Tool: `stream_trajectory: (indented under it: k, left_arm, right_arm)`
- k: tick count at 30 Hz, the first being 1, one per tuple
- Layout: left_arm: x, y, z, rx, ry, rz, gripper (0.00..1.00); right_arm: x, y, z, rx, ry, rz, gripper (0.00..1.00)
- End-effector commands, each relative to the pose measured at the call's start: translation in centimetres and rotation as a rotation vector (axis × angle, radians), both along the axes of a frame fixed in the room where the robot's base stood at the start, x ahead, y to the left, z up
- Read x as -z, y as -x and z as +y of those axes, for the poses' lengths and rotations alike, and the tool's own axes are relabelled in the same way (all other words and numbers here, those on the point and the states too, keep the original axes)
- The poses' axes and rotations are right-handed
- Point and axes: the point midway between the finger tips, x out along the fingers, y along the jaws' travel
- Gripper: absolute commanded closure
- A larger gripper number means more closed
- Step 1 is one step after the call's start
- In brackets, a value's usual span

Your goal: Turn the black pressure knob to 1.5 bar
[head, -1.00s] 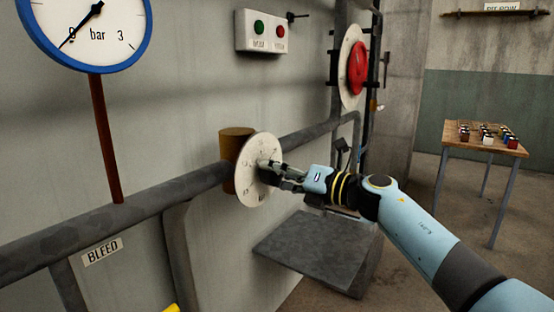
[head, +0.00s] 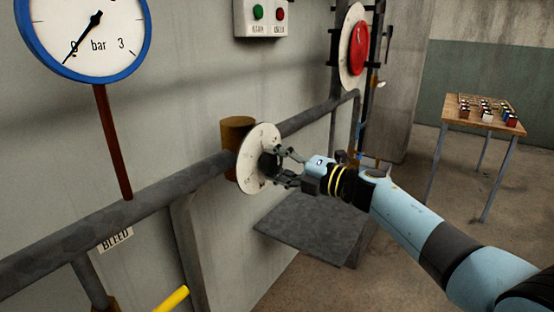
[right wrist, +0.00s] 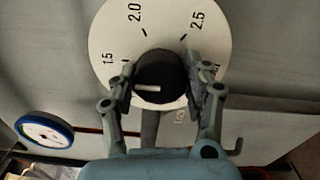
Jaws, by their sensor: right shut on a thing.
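The black pressure knob (right wrist: 160,78) sits at the middle of a round white dial (right wrist: 108,28), also seen in the head view as the knob (head: 269,164) and dial (head: 250,180). My right gripper (head: 281,166) has one finger on each side of the knob and is shut on it; it also shows in the right wrist view (right wrist: 162,84). The knob's white mark points left in the wrist view, a little below the 1.5 label. The 2.0 and 2.5 labels lie further round. My left gripper is not in view.
A blue-rimmed bar gauge (head: 85,35) on a red stem has its needle toward the lower left. A grey pipe (head: 150,205) runs along the wall behind the dial. A grey plate (head: 310,228) lies below. A wooden table (head: 462,120) stands at right.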

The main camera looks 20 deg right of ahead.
Motion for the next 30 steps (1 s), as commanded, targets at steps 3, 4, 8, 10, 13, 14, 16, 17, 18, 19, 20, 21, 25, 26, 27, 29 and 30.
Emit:
stream_trajectory:
  k: [3,4,8,10,13,14,16,17,18,19,20,21,25,26,27,29,30]
  left_arm:
    - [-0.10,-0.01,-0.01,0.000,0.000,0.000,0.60]
    - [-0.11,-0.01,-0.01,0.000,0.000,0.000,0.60]
    - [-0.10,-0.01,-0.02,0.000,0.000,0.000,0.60]
    - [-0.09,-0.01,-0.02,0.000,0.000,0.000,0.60]
    - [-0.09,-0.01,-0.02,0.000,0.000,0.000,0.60]
    - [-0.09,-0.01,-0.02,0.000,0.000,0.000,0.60]
    - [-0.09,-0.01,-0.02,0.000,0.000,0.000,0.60]
    - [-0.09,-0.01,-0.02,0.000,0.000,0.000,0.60]
    - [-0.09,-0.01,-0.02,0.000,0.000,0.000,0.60]
    - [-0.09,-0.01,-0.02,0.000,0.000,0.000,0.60]
    - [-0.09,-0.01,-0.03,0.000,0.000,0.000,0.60]
    - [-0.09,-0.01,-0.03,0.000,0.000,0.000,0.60]
    - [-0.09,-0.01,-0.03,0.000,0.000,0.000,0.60]
    - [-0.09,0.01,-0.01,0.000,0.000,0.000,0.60]
    - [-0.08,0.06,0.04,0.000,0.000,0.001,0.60]
    - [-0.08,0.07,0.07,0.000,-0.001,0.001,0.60]
    - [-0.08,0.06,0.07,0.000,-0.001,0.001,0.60]
  right_arm:
    - [0.00,-0.03,-0.05,0.001,-0.007,0.007,0.83]
    - [0.00,-0.03,-0.05,0.001,-0.008,0.007,0.83]
    - [0.03,-0.02,-0.06,0.001,-0.009,0.008,0.83]
    - [0.03,-0.02,-0.06,0.002,-0.009,0.008,0.83]
    - [0.04,-0.03,-0.07,0.002,-0.008,0.007,0.83]
    - [0.04,-0.03,-0.07,0.002,-0.008,0.007,0.83]
    - [0.04,-0.02,-0.06,0.001,-0.008,0.007,0.42]
    - [0.03,-0.02,-0.06,0.001,-0.008,0.007,0.38]
    - [0.03,-0.02,-0.04,0.001,-0.008,0.007,0.32]
    - [0.03,-0.02,-0.04,0.001,-0.008,0.007,0.29]
    - [0.03,-0.02,-0.04,0.001,-0.008,0.007,0.26]
    - [0.03,-0.01,-0.03,0.001,-0.008,0.007,0.26]
    - [0.03,-0.02,-0.02,0.001,-0.008,0.007,0.26]
    - [0.03,-0.02,-0.02,0.000,-0.008,0.008,0.26]
    - [0.03,0.02,-0.04,0.000,-0.008,0.008,0.26]
    - [0.06,0.20,-0.20,0.001,-0.007,0.007,0.26]
    - [0.09,0.44,-0.41,0.001,-0.007,0.008,0.26]
